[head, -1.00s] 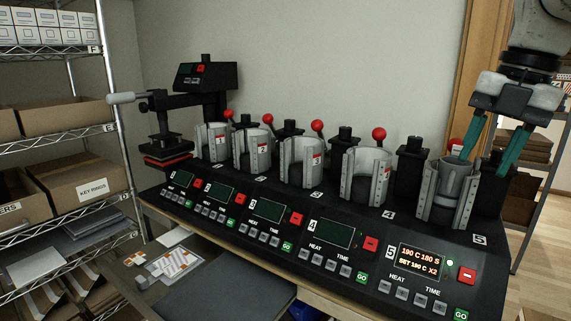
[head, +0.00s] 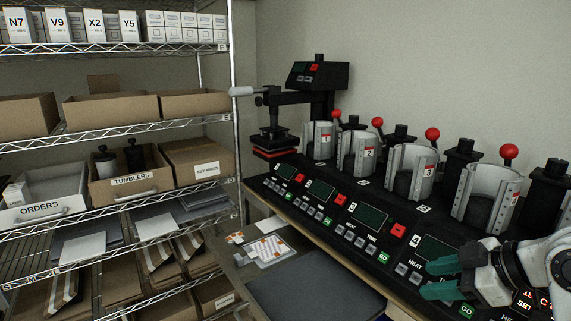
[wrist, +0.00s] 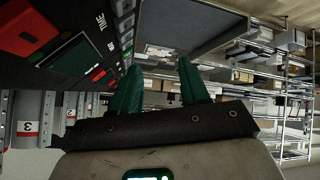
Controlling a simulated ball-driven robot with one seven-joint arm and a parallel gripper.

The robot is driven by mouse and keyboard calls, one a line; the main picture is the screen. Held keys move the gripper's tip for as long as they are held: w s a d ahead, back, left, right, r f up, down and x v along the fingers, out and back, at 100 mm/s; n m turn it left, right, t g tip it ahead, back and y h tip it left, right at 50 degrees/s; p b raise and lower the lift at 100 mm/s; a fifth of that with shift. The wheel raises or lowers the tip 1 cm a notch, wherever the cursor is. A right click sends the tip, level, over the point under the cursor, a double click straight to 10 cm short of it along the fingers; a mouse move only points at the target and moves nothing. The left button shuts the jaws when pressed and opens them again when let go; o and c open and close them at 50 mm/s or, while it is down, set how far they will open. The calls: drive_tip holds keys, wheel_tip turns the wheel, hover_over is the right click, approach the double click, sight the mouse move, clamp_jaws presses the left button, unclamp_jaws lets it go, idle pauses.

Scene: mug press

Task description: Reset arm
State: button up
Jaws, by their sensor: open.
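My gripper (head: 440,279) is in the lower right of the head view, in front of the panel of station 4. Its two green fingers point left and are apart, with nothing between them. In the wrist view the green fingers (wrist: 158,92) are also spread and empty, with the press panel on the left and shelves on the right. The black mug press (head: 340,225) carries a row of metal mug clamps with red-knobbed levers. Station 5 is mostly hidden behind my arm or outside the head view.
A wire shelf rack (head: 237,130) stands at left with an ORDERS bin (head: 45,207), a TUMBLERS box (head: 130,180) and a KEY RINGS box (head: 200,160). A dark mat (head: 310,295) and printed sheets (head: 268,250) lie below the press. A flat press head (head: 275,140) stands at its far end.

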drive_tip(key=s+a+f+m+g+h, duration=0.1)
drive_tip(key=s+a+f+m, duration=0.15)
drive_tip(key=f, duration=0.45)
drive_tip(key=s+a+f+m, duration=0.2)
drive_tip(key=s+f, duration=0.2)
drive_tip(key=f, duration=0.2)
drive_tip(key=s+a+f+m+g+h, duration=0.1)
drive_tip(key=s+a+f+m, duration=0.2)
drive_tip(key=f, duration=0.4)
drive_tip(key=s+d+f+m+g+h, duration=0.2)
drive_tip(key=s+f, duration=0.3)
drive_tip(key=s, duration=0.6)
drive_tip(key=s+d+f+m+g+h, duration=0.2)
drive_tip(key=s+f, duration=0.4)
drive_tip(key=s, duration=0.5)
drive_tip(key=shift+d, duration=0.45)
drive_tip(key=shift+o, duration=0.4)
drive_tip(key=shift+f+m, duration=0.1)
drive_tip(key=shift+m, duration=0.15)
